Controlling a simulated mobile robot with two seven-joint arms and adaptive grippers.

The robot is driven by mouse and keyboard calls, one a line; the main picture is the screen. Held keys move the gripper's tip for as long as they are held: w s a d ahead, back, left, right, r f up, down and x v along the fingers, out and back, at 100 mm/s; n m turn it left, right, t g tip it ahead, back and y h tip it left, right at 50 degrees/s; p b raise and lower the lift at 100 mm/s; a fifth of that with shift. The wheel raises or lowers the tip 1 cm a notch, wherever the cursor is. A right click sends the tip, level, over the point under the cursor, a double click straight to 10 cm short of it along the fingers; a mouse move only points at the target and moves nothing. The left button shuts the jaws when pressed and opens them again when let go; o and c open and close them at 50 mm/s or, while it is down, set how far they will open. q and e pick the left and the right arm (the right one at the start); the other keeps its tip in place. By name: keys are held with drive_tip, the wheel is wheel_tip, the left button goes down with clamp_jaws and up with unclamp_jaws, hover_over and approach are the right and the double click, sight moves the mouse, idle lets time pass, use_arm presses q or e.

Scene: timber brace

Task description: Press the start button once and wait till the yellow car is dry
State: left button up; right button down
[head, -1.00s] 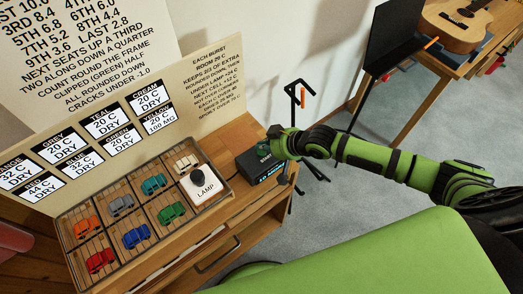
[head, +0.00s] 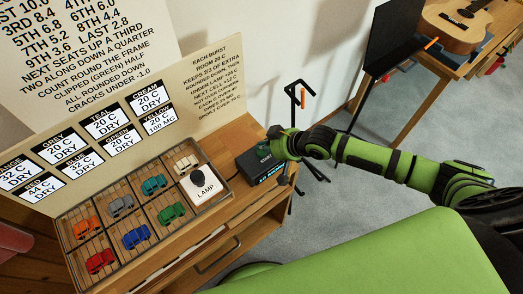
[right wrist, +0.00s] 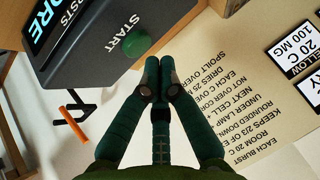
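A dark box (head: 262,166) stands at the right end of the wooden bench. In the right wrist view its face has a round green button (right wrist: 135,44) marked START. My right gripper (head: 270,150) is at this box. The right wrist view shows its two fingers (right wrist: 153,65) together, with nothing between them and the tips beside the button; contact cannot be told. A white LAMP block (head: 208,191) with a black knob covers one cell of the car rack. No yellow car is visible. The yellow label (head: 158,119) reads 20 C, 100 MG. My left gripper is out of view.
The slatted rack (head: 107,238) holds several cars, including cream (head: 185,162), green (head: 171,212) and red (head: 100,261). A board with dry labels and a text sign (head: 214,78) stands behind it. A black stand (head: 297,95) is beyond the box.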

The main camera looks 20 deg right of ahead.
sight(264, 153)
drive_tip(key=shift+f, duration=0.15)
drive_tip(key=shift+f, duration=0.25)
drive_tip(key=shift+f+b, duration=0.3)
drive_tip(key=shift+f, duration=0.15)
idle(0.5)
drive_tip(key=shift+r, duration=0.1)
drive_tip(key=shift+r+p, duration=0.75)
drive_tip(key=shift+p, duration=0.15)
wheel_tip(264, 153, up, 5)
drive_tip(key=p, duration=0.5)
drive_tip(key=shift+r, duration=0.1)
